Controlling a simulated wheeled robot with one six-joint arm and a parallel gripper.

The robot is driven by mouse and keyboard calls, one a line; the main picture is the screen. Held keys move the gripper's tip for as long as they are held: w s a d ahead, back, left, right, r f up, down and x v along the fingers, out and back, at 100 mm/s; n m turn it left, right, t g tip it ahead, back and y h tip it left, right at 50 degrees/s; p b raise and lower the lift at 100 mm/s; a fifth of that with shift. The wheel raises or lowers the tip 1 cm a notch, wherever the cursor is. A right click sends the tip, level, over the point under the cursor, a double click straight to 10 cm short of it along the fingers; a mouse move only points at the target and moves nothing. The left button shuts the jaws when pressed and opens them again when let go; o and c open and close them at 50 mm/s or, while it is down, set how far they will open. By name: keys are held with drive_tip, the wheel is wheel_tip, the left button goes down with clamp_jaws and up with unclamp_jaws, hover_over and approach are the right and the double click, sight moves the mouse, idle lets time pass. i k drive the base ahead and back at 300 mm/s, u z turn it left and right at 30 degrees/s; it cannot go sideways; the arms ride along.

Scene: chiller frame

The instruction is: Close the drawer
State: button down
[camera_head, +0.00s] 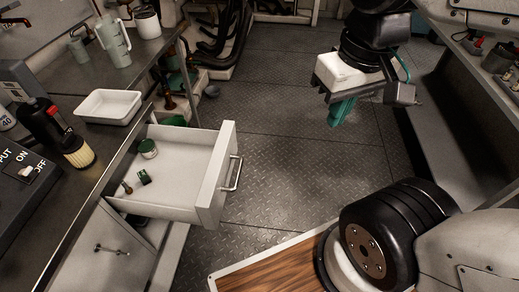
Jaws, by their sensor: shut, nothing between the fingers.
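A white drawer (215,182) stands pulled out from under the counter at the left. Its front panel faces right and carries a metal bar handle (234,173). Inside lie a small round jar with a green lid (148,148), a small green item (144,177) and a small brownish item (127,188). My gripper (338,116), with green fingers, hangs pointing down over the floor at the upper right. It is shut and empty, well apart from the drawer and its handle.
On the counter stand a white tray (108,107), a clear pitcher (114,42), a dark bottle (45,125) and a switch box (22,170). A closed cabinet door (112,258) is below the drawer. The metal floor (285,150) between drawer and gripper is clear. A bench shelf (455,125) runs along the right.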

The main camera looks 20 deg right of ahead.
sight(167, 166)
drive_tip(key=k, duration=0.55)
drive_tip(key=u, duration=0.7)
drive_tip(key=i, duration=0.5)
